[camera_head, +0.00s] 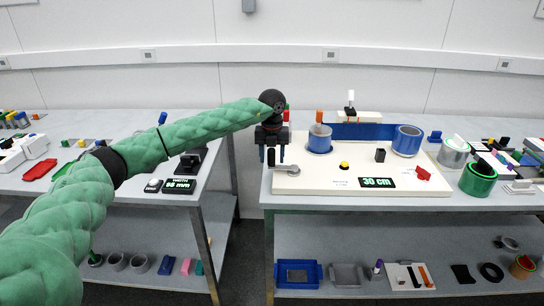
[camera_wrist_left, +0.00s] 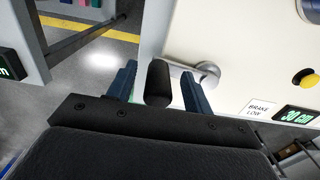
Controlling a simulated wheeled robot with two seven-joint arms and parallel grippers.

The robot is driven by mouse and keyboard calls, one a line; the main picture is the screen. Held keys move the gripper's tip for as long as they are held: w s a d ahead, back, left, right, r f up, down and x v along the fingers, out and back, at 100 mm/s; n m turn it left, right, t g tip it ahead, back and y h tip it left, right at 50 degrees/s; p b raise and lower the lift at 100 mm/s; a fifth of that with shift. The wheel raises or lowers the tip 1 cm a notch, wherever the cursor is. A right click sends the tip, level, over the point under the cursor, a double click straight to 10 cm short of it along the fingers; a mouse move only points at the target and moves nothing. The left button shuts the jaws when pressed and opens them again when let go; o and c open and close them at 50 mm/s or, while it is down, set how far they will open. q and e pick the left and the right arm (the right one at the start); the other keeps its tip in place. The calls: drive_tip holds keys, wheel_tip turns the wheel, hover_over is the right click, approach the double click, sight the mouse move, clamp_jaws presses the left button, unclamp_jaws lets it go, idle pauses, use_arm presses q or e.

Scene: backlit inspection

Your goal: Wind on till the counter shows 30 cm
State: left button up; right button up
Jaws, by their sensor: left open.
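A cream winding board (camera_head: 330,178) stands on the right bench. Its counter (camera_head: 377,182) reads 30 cm, and the counter also shows in the left wrist view (camera_wrist_left: 297,116). A metal crank (camera_head: 288,169) with a black handle (camera_wrist_left: 158,82) is at the board's left front corner. My left gripper (camera_head: 271,155) is over this handle. In the left wrist view its blue fingers (camera_wrist_left: 158,84) are open, one on each side of the handle, with gaps visible. A blue-based spool (camera_head: 320,138) and a larger blue reel (camera_head: 407,140) stand on the board. My right gripper is not in view.
A yellow button (camera_head: 344,165), a black block (camera_head: 380,155) and a red piece (camera_head: 422,173) are on the board. A green reel (camera_head: 478,178) stands to its right. A gap separates the left bench (camera_head: 120,185) from the right one. Trays (camera_head: 298,274) lie on the shelf below.

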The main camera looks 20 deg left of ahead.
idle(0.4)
use_arm(q)
drive_tip(key=shift+r+p, duration=1.3)
drive_tip(key=shift+r, duration=2.75)
drive_tip(key=shift+a, duration=0.1)
